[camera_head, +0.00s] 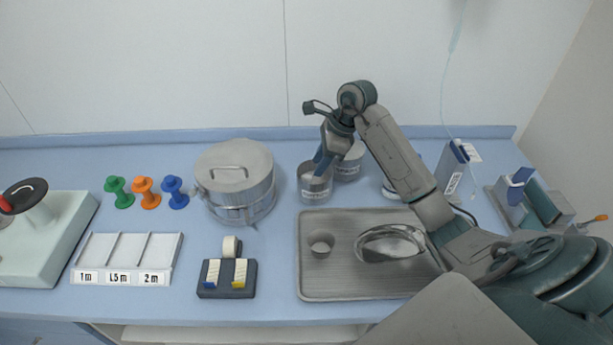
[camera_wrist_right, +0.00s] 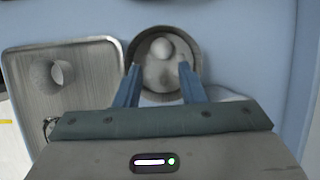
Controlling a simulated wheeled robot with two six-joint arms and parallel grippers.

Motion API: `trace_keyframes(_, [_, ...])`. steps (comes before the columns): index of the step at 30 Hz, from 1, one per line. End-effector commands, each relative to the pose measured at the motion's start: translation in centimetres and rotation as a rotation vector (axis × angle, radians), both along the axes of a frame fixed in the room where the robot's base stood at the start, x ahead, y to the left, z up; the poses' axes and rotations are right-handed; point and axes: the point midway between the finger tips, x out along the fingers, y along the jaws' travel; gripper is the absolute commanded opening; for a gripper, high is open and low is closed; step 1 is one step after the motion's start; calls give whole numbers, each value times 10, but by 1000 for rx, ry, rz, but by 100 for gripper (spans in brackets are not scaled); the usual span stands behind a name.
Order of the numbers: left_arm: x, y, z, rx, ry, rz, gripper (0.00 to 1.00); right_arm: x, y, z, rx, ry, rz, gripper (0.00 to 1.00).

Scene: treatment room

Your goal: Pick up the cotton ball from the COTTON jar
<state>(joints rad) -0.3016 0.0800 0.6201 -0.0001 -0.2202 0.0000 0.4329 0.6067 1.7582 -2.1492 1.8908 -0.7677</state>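A grey metal jar (camera_head: 314,190) with a white label stands behind the steel tray; the label is too small to read surely. In the right wrist view its round rim (camera_wrist_right: 137,47) shows from above, with a whitish cotton ball (camera_wrist_right: 162,48) inside toward the far side. My right gripper (camera_head: 321,166) points down over this jar. In the wrist view its two blue fingers (camera_wrist_right: 158,72) are apart, with nothing between their tips, and overlap the jar opening. Whether the tips are inside the jar cannot be told. My left gripper is out of view.
A similar jar (camera_head: 348,168) stands just behind and right. A large lidded steel drum (camera_head: 235,180) is to the left. The steel tray (camera_head: 318,283) in front holds a small cup (camera_head: 321,243) and a kidney dish (camera_head: 391,244). The counter left of the tray's front is partly clear.

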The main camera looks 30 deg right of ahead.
Motion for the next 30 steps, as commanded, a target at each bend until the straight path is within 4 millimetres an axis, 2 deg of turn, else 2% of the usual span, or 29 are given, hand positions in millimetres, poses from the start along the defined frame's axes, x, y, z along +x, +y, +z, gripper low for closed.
trace_keyframes(8, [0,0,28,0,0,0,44,11,14,-24,5,4,-1,36])
trace_keyframes(13, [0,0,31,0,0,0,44,15,19,-44,2,1,-1,36])
trace_keyframes(20, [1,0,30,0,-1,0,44,15,19,-47,0,-1,0,36])
trace_keyframes(26, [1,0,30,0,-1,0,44,15,19,-47,0,-1,0,2])
trace_keyframes(30, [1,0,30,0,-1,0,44,15,19,-47,0,-1,0,0])
